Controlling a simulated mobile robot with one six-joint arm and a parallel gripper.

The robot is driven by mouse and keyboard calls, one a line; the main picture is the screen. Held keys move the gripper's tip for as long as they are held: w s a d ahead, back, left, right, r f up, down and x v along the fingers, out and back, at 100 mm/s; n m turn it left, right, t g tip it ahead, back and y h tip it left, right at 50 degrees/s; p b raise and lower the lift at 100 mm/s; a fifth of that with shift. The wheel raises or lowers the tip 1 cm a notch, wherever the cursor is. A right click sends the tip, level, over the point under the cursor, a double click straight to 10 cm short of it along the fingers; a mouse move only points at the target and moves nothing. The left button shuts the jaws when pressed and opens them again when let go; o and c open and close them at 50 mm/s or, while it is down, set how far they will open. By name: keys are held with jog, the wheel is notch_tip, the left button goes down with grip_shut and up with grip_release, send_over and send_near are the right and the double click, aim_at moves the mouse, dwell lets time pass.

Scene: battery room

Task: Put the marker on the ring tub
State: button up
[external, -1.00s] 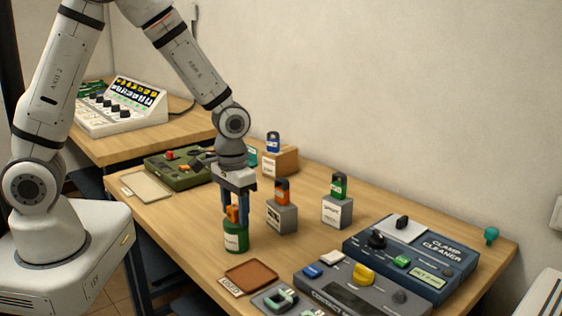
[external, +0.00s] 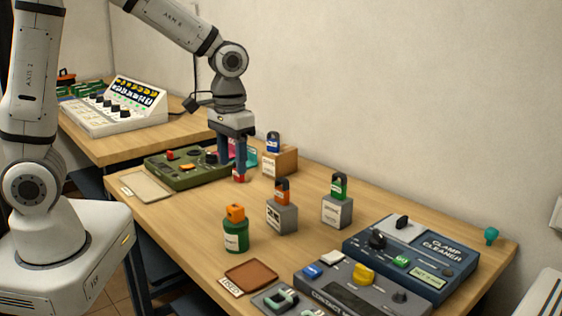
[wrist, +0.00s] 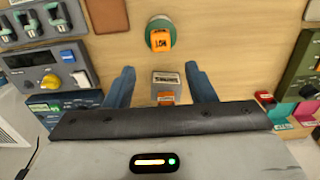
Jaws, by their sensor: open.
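An orange marker (external: 235,212) sits upright on a round green tub (external: 236,238), which I take for the ring tub; its label is too small to read. In the wrist view the marker (wrist: 160,39), with lettering like "HOT", rests on the tub (wrist: 161,22) at the top, beyond my fingertips. My gripper (external: 233,164) is open and apart from both, further back on the table by the olive panel. In the wrist view its two blue fingers (wrist: 160,80) stand apart with nothing held between them.
A small red-and-white item (external: 239,177) is just below my fingers. Grey blocks (external: 282,216) (external: 337,212) hold orange and green tags. The olive panel (external: 175,173) is close left, the wooden block (external: 285,161) close right. A brown tray (external: 251,271) lies in front.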

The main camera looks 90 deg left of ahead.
jog(key=s+d+r+m+t, duration=0.1)
jog(key=s+d+r+m, duration=0.2)
jog(key=s+d, duration=0.3)
jog(key=s+d+r+m+t, duration=0.2)
jog(key=s+d+m, duration=0.4)
jog(key=d, duration=0.5)
jog(key=shift+v, duration=0.9)
jog(key=shift+d, duration=0.1)
